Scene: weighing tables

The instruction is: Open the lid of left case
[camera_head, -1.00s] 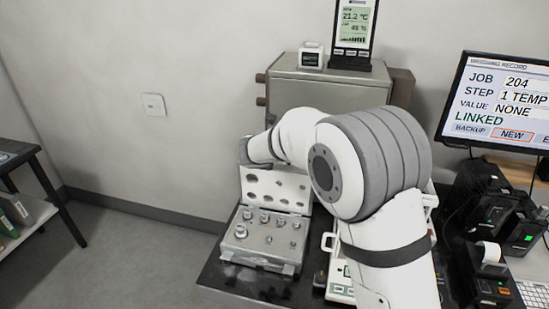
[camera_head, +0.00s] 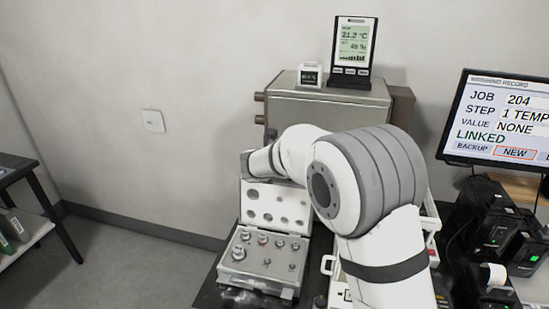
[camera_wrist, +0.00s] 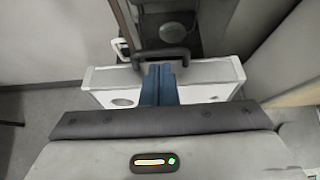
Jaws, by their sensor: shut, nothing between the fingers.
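The left case (camera_head: 252,279) is a grey box on the dark table, with several metal weights in its base. Its lid (camera_head: 275,207) stands raised at the back, its pale inner face with round and oval recesses toward the head camera. My wrist is at the lid's upper left edge in the head view, where my fingers are hidden. In the wrist view my gripper (camera_wrist: 160,74) shows as two blue fingers pressed together, empty, across the pale lid panel (camera_wrist: 208,85). I cannot tell whether they touch it. A dark handle (camera_wrist: 160,56) lies just beyond the fingertips.
A second case, pale with a white handle (camera_head: 327,265), stands right of the left case, partly behind my arm. A grey cabinet (camera_head: 320,107) stands behind, with a display (camera_head: 353,50) on top. A monitor (camera_head: 500,120) and black devices are at right.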

